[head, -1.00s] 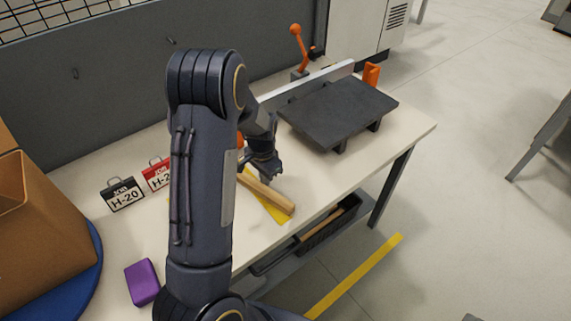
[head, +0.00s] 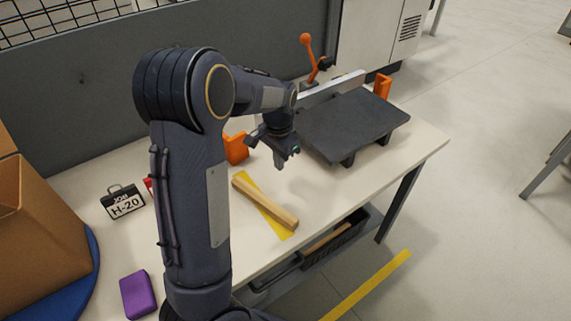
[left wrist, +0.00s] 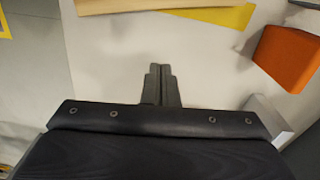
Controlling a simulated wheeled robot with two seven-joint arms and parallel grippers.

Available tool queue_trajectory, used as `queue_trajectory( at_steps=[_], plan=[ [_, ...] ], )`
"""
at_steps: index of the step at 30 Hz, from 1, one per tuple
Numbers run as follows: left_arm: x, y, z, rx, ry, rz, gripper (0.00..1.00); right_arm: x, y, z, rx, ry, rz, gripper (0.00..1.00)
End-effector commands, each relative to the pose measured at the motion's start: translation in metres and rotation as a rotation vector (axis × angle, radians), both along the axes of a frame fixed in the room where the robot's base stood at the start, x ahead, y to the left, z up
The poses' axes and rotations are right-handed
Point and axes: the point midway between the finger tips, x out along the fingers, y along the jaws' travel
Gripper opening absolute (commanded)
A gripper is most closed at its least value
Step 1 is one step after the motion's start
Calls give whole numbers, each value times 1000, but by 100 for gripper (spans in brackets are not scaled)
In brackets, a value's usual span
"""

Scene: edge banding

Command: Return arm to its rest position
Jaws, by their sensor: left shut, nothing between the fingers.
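My left gripper (head: 281,162) hangs above the table, between the wooden strip and the black plate of the fixture. It is shut and empty; its closed fingers (left wrist: 161,84) also show in the left wrist view, over bare table. The wooden strip (head: 264,203) lies on the table across a yellow marking (head: 279,231), apart from the gripper. Part of the strip (left wrist: 130,4) shows at the top of the left wrist view. My right gripper does not show.
A black plate (head: 353,122) with an orange lever (head: 308,50) stands at the back right. Orange blocks (head: 236,149) flank it. A dark bin (head: 333,237) sits under the table.

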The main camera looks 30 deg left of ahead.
Motion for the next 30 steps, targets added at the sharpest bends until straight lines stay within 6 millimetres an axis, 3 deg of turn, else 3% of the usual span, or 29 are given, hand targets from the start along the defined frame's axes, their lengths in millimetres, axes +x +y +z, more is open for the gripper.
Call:
queue_trajectory(
  at_steps=[7,11,14,21,27,30],
  plan=[
    [-1,0,5,-2,-1,3,0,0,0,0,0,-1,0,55],
    [-14,-6,18,-46,-33,39,0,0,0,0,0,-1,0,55],
    [-38,-19,40,-124,-87,101,0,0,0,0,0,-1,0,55],
    [-126,-69,92,-322,-244,259,0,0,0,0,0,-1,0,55],
    [-194,-108,102,-409,-352,357,0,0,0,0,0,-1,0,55],
    [-215,-120,98,-425,-388,392,0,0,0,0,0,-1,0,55]
  ],
)
